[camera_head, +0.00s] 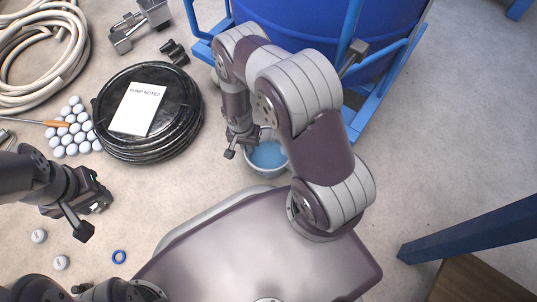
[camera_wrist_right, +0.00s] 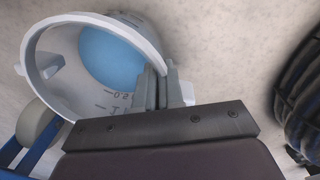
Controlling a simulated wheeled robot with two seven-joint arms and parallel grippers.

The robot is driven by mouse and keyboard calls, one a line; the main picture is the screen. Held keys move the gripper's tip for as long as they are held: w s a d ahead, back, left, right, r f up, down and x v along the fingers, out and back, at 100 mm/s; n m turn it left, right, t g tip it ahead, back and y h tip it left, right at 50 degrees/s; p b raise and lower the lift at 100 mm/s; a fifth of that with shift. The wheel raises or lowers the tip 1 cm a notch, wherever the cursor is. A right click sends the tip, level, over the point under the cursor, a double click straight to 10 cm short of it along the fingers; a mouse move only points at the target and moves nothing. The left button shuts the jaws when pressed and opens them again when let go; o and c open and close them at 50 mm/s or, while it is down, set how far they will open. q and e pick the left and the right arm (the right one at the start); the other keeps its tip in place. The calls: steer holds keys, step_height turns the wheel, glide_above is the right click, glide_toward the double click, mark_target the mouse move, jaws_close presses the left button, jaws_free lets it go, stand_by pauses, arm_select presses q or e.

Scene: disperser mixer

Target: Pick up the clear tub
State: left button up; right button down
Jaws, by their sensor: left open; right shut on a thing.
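The clear tub (camera_head: 268,158) stands on the floor in front of the blue drum, with blue liquid inside. In the right wrist view the tub (camera_wrist_right: 48,45) shows its pale rim, the blue liquid and graduation marks on the inner wall. My right gripper (camera_head: 238,146) reaches down at the tub's left side. In the wrist view my right gripper (camera_wrist_right: 162,85) is shut on the tub's wall, at the rim. My left gripper (camera_head: 95,212) is open and empty over the floor at the left, well apart from the tub.
A blue drum (camera_head: 330,35) in a blue frame (camera_head: 362,122) stands behind the tub. A coiled black hose (camera_head: 190,125) with a notes sheet (camera_head: 138,108) lies left of it. Several white balls (camera_head: 72,132) lie farther left. A blue post (camera_head: 470,232) stands at right.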

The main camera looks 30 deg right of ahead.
stand_by(0.8)
step_height(320, 180, up, 10)
steer(key=p, duration=0.7)
